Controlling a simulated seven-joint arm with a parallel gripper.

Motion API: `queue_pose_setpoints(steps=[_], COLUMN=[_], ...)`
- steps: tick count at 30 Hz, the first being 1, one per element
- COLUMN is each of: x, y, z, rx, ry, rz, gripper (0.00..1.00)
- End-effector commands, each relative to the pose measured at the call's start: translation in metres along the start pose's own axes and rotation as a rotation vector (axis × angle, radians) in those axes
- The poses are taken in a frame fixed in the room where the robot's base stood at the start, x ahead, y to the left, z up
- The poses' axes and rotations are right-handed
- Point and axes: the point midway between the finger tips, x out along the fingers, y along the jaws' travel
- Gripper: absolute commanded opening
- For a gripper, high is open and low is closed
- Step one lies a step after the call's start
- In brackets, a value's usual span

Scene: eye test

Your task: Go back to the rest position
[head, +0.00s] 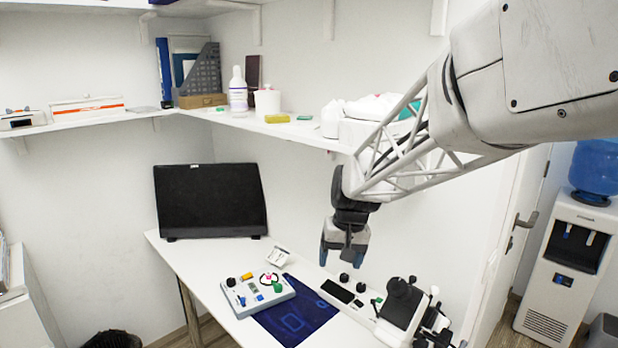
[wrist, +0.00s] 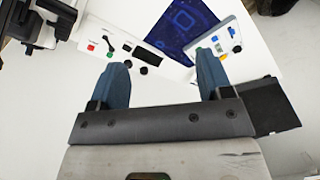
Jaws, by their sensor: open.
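My gripper (head: 344,262) hangs from my arm above the back right part of the white table in the head view, pointing down. In the wrist view my gripper (wrist: 161,80) shows two blue fingers spread wide apart with nothing between them. It is open and empty, and it stays clear of the table and the devices below it.
The white table (head: 190,262) bears a black monitor (head: 210,200), a grey device with knobs (head: 257,292), a dark blue mat (head: 297,312) and a microscope-like device (head: 402,308). A loaded shelf (head: 215,117) runs along the wall. A water cooler (head: 566,262) stands at right.

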Motion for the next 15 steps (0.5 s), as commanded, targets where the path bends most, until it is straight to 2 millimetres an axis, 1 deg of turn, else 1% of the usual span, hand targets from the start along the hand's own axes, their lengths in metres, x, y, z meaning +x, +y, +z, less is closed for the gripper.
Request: queue_pose_setpoints(steps=[1,6,11,15], x=[-0.006,-0.024,-0.050,-0.078], y=[0.003,0.012,0.015,0.015], z=[0.012,0.048,0.077,0.098], rx=[0.002,0.003,-0.010,-0.031], ry=[0.005,0.023,0.063,0.113], rz=[-0.005,-0.022,-0.041,-0.059], gripper=[0.72,0.72,0.72,0.72])
